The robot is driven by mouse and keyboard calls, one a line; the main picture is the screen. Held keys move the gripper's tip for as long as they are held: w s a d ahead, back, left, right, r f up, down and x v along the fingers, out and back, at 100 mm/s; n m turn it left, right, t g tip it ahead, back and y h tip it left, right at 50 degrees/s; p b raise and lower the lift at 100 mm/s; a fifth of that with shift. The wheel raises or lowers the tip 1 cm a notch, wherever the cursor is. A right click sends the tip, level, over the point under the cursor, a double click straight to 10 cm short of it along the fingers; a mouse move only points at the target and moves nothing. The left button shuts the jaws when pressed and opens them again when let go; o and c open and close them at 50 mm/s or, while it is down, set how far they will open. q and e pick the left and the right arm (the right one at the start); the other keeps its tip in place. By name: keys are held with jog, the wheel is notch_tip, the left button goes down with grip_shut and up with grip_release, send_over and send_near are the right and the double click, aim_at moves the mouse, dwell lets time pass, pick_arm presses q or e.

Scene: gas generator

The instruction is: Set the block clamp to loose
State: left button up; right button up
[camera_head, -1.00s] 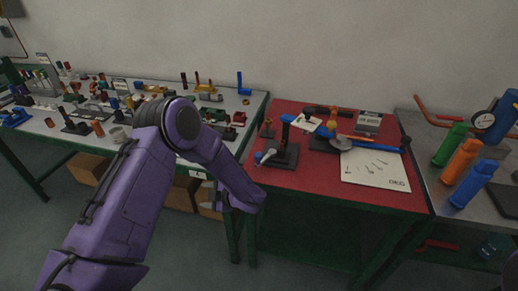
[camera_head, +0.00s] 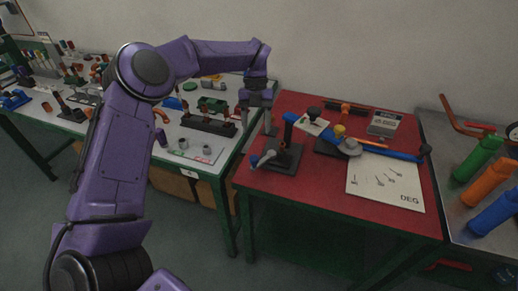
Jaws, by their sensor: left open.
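A clamp-like fixture stands on the red table at its left side. It has a dark square base (camera_head: 283,160), a brownish upright, a blue upright handle (camera_head: 288,128) and a small blue-and-grey lever (camera_head: 263,158) sticking out to the left. I take it to be the block clamp, but I cannot tell for sure, nor read its setting. My left gripper (camera_head: 257,129) points down with its fingers apart and empty. In the picture it is just above and left of the fixture, with no visible contact. My right gripper is out of view.
A second dark fixture (camera_head: 330,147) with a long blue bar (camera_head: 387,153) stands to the right, by a white sheet marked DEG (camera_head: 385,185). A white table (camera_head: 225,165) with many small parts is at left. Green, orange and blue cylinders lie at far right.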

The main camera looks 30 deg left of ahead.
aim_at(254, 157)
pick_arm(q)
jog(key=x, duration=0.2)
jog(key=p+x, duration=0.1)
jog(key=x, duration=0.5)
jog(key=shift+s+a+f, duration=0.15)
jog(key=shift+s+a, duration=0.1)
jog(key=shift+a, duration=0.1)
jog(key=shift+s+d+f, duration=0.15)
jog(key=shift+d+f, duration=0.05)
jog(key=shift+f, duration=0.15)
jog(key=shift+a, duration=0.1)
grip_shut()
